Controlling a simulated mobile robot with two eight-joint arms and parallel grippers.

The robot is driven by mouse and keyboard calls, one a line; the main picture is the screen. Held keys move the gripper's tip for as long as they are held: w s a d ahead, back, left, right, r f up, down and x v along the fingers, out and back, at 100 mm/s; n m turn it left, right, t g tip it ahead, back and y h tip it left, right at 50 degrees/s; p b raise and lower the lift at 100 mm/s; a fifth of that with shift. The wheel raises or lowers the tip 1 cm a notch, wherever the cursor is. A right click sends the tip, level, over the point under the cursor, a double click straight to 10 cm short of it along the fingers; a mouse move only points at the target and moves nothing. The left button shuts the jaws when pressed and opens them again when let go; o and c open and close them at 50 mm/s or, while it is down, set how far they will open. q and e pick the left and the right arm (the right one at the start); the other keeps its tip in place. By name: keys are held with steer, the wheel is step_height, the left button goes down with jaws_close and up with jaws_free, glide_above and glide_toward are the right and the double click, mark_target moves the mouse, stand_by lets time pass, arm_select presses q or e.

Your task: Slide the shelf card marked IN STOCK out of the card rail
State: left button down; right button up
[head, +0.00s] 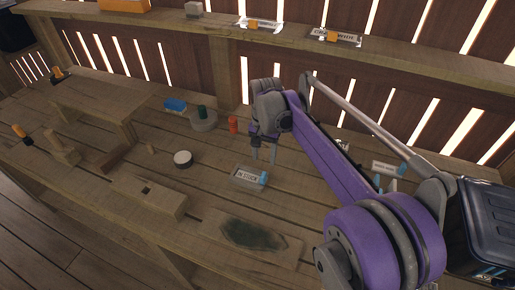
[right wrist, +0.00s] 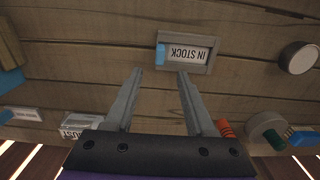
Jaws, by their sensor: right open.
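The IN STOCK card (head: 245,175) is white with dark lettering and has a blue tab (head: 263,178) at its right end. It sits in a small grey card rail (head: 248,187) on the wooden bench. In the right wrist view the card (right wrist: 190,53) appears upside down, with the blue tab (right wrist: 160,53) at its left end. My right gripper (head: 264,158) is open and empty just behind the card. In the right wrist view its fingertips (right wrist: 160,72) point toward the tab end, with a gap between them and the card. My left gripper is not in view.
A round white-topped tin (head: 183,158), a red cylinder (head: 233,125) and a grey disc with a green knob (head: 203,118) stand nearby. Another card with a blue tab (head: 385,167) lies to the right. A wooden block (head: 150,196) and a dark-patched board (head: 250,234) lie in front.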

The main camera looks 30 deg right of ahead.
mark_target(264, 174)
step_height(264, 174, down, 9)
steer(key=shift+f+b, duration=0.2)
steer(key=shift+b, duration=0.2)
jaws_close()
steer(key=shift+s+d, duration=0.1)
stand_by(0.4)
steer(key=shift+s+d, duration=1.55)
steer(key=shift+s, duration=0.25)
steer(key=shift+s, duration=0.1)
steer(key=shift+s+d, duration=1.6)
steer(key=shift+s, duration=0.2)
